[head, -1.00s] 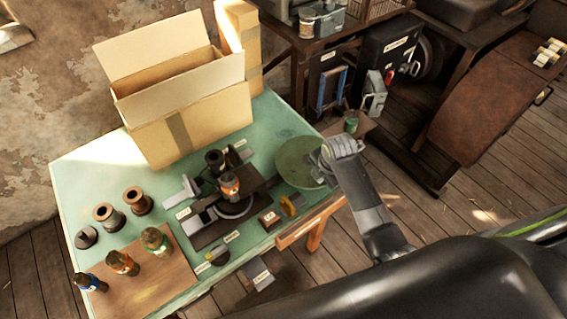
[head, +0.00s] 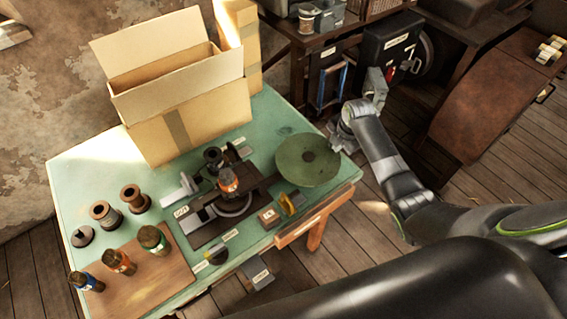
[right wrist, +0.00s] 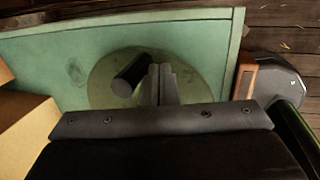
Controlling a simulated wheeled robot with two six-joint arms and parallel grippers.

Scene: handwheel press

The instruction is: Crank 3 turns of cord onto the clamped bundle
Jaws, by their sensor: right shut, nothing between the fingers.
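The cord winder (head: 215,205) stands on the green table, a dark device with a grey ring. An orange-banded piece (head: 228,182) sits upright on it; I cannot make out cord or bundle. A round green disc (head: 300,172) with a dark centre lies right of it. My right gripper (head: 343,139) is just beyond the disc's right edge, apart from it, shut and empty. In the right wrist view its fingers (right wrist: 159,84) are together, over the disc (right wrist: 103,86) in the picture, beside a dark cylinder (right wrist: 130,74). My left gripper is out of view.
An open cardboard box (head: 190,125) stands at the table's back. Spools (head: 105,213) and bottles (head: 153,240) stand at the left, the bottles on a wooden board (head: 165,282). A small yellow item (head: 291,203) lies near the front edge. Shelving with equipment stands behind.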

